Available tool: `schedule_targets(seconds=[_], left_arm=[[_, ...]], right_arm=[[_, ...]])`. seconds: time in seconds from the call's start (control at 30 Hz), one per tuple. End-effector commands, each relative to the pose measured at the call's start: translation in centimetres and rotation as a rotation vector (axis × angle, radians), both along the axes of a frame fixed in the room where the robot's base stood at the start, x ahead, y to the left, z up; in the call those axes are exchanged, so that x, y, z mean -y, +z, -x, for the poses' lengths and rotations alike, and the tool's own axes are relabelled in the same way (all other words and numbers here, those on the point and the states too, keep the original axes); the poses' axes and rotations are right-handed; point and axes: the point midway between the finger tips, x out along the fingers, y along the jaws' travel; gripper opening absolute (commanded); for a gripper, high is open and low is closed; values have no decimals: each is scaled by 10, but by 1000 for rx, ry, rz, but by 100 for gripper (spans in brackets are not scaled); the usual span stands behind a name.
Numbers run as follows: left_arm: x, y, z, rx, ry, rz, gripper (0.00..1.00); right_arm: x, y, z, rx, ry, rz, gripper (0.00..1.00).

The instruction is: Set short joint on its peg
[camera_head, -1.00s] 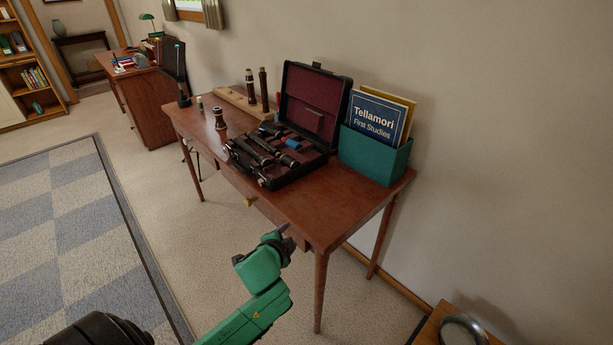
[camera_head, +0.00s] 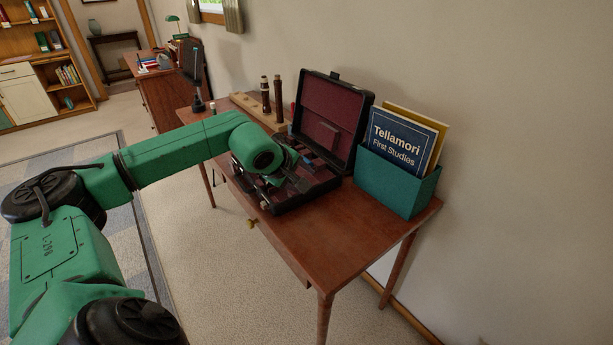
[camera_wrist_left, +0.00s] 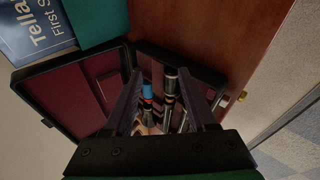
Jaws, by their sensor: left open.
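The open black case (camera_head: 302,201) with burgundy lining lies on the brown table. In the left wrist view, dark instrument pieces with light metal rings (camera_wrist_left: 170,88) lie in the case, beside a blue-and-red item (camera_wrist_left: 147,90). My left gripper (camera_head: 297,172) is over the case; in the wrist view its two fingers (camera_wrist_left: 159,73) are apart with nothing clearly held between them. I cannot tell which piece is the short joint. The wooden peg board (camera_head: 243,101) stands behind my arm with two dark joints upright on it (camera_head: 278,98). My arm hides part of the table. My right gripper is not seen.
The raised case lid (camera_head: 323,120) stands behind the case. A green box with books (camera_head: 397,185) stands to its right, near the wall. The table's front right is clear.

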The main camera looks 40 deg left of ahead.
Motion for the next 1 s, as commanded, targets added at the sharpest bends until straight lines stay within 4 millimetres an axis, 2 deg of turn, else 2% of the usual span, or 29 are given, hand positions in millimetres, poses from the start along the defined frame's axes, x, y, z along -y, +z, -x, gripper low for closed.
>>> schedule_targets(seconds=[0.03,0.1,0.13,0.27,0.43,0.83,1.0], left_arm=[[-30,7,6,-24,26,-107,57],[-54,11,12,-53,46,-197,57],[-59,11,13,-60,51,-213,57],[-64,-4,0,-65,51,-217,57],[-73,-39,-27,-65,52,-212,57],[-88,-90,-68,-62,53,-212,57],[-91,-100,-74,-63,50,-215,57]], right_arm=[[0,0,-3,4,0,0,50],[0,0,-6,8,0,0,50],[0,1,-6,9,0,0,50],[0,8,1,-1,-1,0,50],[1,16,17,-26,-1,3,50],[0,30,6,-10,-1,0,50],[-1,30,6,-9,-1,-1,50]])
